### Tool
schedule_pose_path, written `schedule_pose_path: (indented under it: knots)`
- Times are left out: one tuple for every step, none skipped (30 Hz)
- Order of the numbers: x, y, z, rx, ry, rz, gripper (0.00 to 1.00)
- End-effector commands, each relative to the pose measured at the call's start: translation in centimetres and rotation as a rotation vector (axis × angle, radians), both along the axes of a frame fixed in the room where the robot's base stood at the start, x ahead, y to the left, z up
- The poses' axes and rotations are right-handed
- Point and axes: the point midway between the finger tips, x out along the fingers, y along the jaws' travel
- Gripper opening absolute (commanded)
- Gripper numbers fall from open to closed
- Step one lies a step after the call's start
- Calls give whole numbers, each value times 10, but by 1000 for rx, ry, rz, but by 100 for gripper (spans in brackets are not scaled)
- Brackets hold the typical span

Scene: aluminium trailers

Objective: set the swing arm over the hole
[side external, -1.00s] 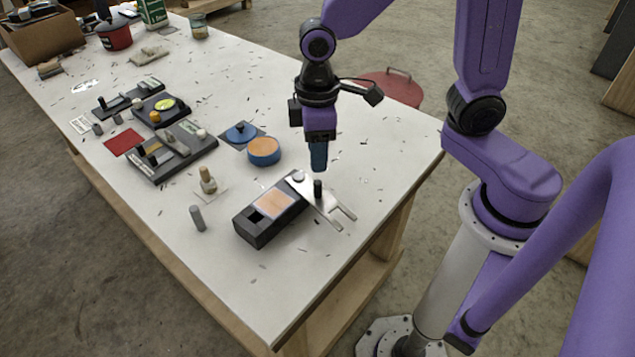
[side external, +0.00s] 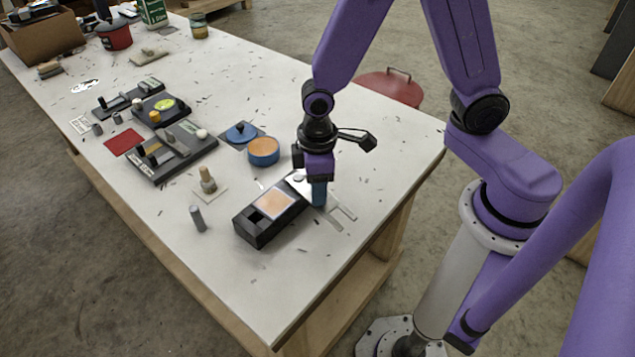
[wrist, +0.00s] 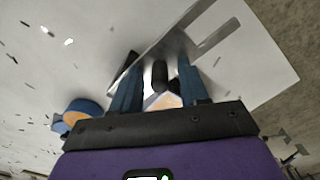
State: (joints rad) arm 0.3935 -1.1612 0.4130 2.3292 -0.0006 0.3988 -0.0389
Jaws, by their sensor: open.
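The black block (side external: 263,236) sits on the white table, with a pale orange pad (side external: 274,204) on top and a dark square hole (side external: 256,216) at its near left end. The swing arm (side external: 341,211), a flat metal plate with a forked end, is pivoted at the block's far end and sticks out to the right, away from the hole. My gripper (side external: 319,200) is lowered over it. In the wrist view, the open blue fingers (wrist: 157,85) stand on either side of the arm's black knob (wrist: 159,74), with gaps visible. The side view hides the knob.
A grey pin (side external: 197,218) and a brass-coloured peg (side external: 207,180) stand left of the block. A round blue-and-orange container (side external: 263,152) stands behind it. Several dark fixtures (side external: 172,152) lie farther left. The table front is clear.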

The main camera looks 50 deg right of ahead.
Motion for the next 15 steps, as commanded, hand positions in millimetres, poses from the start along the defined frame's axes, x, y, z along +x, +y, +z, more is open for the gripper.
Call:
schedule_pose_path:
  knots:
    - [0, 0, 0, 0, 0, 0, 44]
    - [0, 0, 0, 0, 0, 0, 44]
    - [0, 0, 0, 0, 0, 0, 31]
    - [0, 0, 0, 0, 0, 0, 21]
    - [0, 0, 0, 0, 0, 0, 12]
    - [0, 0, 0, 0, 0, 0, 0]
    - [0, 0, 0, 0, 0, 0, 0]
    - [0, 0, 0, 0, 0, 0, 0]
    - [0, 0, 0, 0, 0, 0, 0]
    - [0, 0, 0, 0, 0, 0, 0]
    - [0, 0, 0, 0, 0, 0, 0]
    - [0, 0, 0, -1, 1, -1, 0]
    - [0, 0, 0, 0, 0, -3, 0]
    - [0, 0, 0, 0, 0, -6, 0]
    - [0, 1, 0, -1, 1, -12, 0]
